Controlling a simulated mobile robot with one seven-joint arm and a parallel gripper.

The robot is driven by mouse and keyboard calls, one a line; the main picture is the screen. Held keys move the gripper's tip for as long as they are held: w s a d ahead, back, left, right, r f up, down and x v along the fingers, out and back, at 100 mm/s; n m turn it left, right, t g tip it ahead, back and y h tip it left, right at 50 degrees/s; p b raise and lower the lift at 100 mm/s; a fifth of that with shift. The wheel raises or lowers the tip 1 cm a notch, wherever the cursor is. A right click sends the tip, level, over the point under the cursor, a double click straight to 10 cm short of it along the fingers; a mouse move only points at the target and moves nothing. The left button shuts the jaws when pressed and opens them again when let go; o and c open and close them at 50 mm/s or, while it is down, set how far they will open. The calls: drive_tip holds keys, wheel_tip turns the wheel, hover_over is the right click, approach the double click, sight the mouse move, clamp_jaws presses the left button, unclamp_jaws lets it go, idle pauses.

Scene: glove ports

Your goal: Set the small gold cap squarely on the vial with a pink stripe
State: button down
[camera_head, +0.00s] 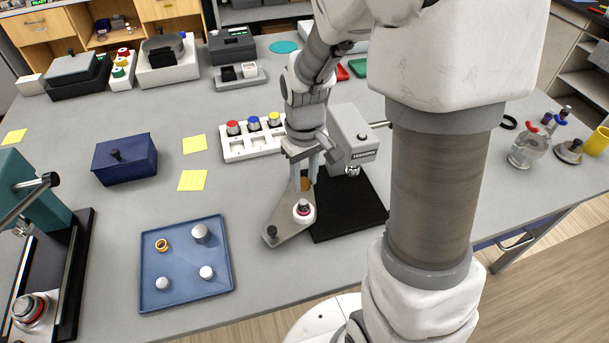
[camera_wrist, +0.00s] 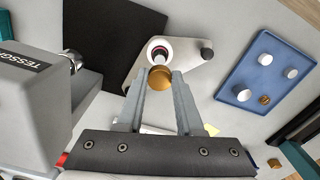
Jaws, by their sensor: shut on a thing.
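My gripper (camera_head: 306,178) is shut on the small gold cap (camera_wrist: 160,78), which sits between its fingertips in the wrist view. In the head view the cap (camera_head: 307,184) is partly hidden by the fingers. A vial (camera_head: 304,207) with a dark top and a pinkish-red band stands in a white ring on a grey wedge-shaped plate (camera_head: 283,228). It also shows in the wrist view (camera_wrist: 158,51), just beyond the cap. The cap appears apart from the vial, though the height between them is hard to judge.
A grey instrument (camera_head: 353,135) with a black base (camera_head: 345,218) stands close to my gripper. A blue tray (camera_head: 150,297) holds a gold ring (camera_head: 161,244) and several pale caps. A white rack (camera_head: 240,155) with coloured tops lies behind. Table between tray and plate is clear.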

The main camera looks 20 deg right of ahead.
sight(304, 202)
drive_tip(key=shift+f+b, duration=1.55)
drive_tip(key=shift+f, duration=0.7)
drive_tip(key=shift+f+b, duration=0.95)
drive_tip(key=shift+f, duration=0.2)
drive_tip(key=shift+c, duration=2.3)
unclamp_jaws()
drive_tip(key=shift+r, duration=0.15)
wheel_tip(304, 202, up, 17)
drive_tip(key=p, duration=0.1)
drive_tip(key=shift+r, duration=0.1)
